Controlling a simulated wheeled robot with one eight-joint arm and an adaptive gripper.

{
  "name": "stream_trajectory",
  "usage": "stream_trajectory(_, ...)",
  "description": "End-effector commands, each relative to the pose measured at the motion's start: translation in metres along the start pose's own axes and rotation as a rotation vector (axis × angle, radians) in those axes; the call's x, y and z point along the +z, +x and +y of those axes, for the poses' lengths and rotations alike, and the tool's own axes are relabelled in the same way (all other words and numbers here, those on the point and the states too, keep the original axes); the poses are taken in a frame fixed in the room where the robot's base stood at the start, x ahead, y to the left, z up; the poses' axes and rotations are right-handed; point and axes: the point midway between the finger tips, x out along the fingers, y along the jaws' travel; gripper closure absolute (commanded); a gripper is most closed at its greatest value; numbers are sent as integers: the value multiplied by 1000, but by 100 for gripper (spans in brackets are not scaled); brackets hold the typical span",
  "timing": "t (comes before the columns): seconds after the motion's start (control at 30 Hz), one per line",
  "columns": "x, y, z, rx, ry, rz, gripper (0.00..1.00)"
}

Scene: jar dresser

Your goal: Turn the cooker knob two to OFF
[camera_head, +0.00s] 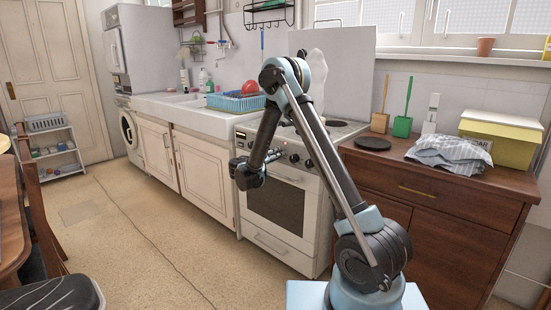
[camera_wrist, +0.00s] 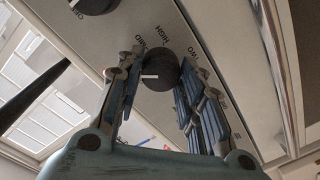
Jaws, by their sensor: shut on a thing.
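The cooker (camera_head: 283,200) stands between the sink unit and the wooden dresser, with dark knobs along its front panel. My gripper (camera_wrist: 161,66) is shut on a round dark knob (camera_wrist: 159,73) in the wrist view, one finger on each side. In the head view my gripper (camera_head: 274,154) reaches the cooker's front panel, and the held knob cannot be made out there.
Another knob (camera_wrist: 93,4) sits at the top left of the wrist view, clear of the fingers. The oven handle (camera_head: 272,176) runs below the panel. The dresser (camera_head: 425,205) stands close on the right. Open floor (camera_head: 150,235) lies to the left.

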Motion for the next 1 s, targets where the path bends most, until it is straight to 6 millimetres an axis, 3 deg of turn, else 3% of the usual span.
stream_trajectory(0.5,-3,0,-5,0,-455,-14,89)
stream_trajectory(1.0,-2,0,-6,1,-662,-24,89)
